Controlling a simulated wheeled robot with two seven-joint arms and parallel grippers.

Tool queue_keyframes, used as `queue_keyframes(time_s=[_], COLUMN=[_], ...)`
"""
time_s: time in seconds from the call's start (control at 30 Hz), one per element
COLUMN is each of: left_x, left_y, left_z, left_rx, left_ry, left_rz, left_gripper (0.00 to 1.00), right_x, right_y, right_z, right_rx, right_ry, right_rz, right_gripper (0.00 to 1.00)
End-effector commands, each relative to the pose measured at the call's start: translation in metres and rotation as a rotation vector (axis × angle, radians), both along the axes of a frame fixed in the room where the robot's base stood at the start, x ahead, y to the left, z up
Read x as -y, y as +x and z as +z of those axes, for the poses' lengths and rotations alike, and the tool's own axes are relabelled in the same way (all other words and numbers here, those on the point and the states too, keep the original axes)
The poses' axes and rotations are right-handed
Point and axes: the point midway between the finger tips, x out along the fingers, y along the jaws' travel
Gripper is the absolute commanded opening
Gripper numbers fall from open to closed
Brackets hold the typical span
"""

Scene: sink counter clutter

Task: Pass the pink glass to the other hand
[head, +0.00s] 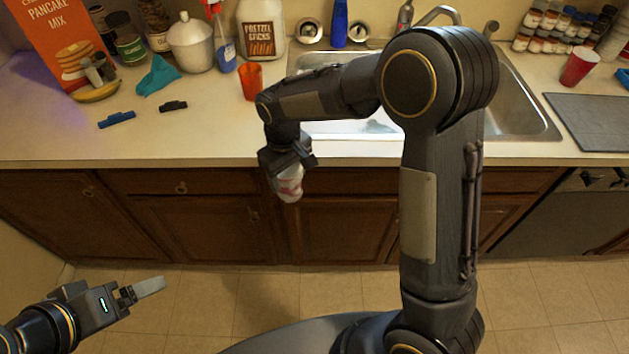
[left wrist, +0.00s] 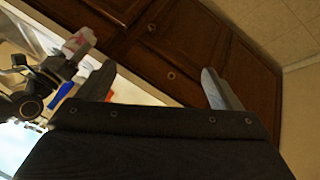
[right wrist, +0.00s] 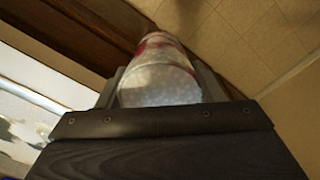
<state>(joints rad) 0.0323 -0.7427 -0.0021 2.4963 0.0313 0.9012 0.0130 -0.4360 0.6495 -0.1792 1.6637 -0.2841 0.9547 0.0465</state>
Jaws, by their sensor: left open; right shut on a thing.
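The pink glass (head: 290,186) is whitish with pink-red patches. My right gripper (head: 287,163) is shut on it and holds it in the air in front of the counter edge. In the right wrist view the glass (right wrist: 160,82) sits between the two fingers. It also shows in the left wrist view (left wrist: 79,42), at the upper left, beside the right arm. My left gripper (head: 148,288) is low at the left in the head view, apart from the glass. Its fingers stand wide apart and empty in the left wrist view (left wrist: 168,88).
The counter (head: 215,125) holds an orange cup (head: 250,82), blue and black small items, a teal cloth (head: 157,76) and a pancake mix box (head: 62,40). The sink (head: 520,95) is behind my right arm. The space between the grippers, before the cabinets, looks clear.

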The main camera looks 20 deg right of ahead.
Motion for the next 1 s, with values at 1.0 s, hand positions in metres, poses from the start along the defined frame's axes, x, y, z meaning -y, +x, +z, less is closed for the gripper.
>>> queue_keyframes(time_s=[1.0], left_x=[0.043], left_y=[0.161], left_z=[-0.056], left_rx=[0.46], left_ry=[0.256], left_rz=[-0.286], left_gripper=[0.84], right_x=[-0.046], right_y=[0.012], right_z=[0.032], right_rx=[0.0], right_ry=[-0.002], right_rz=[0.188], right_gripper=[0.29])
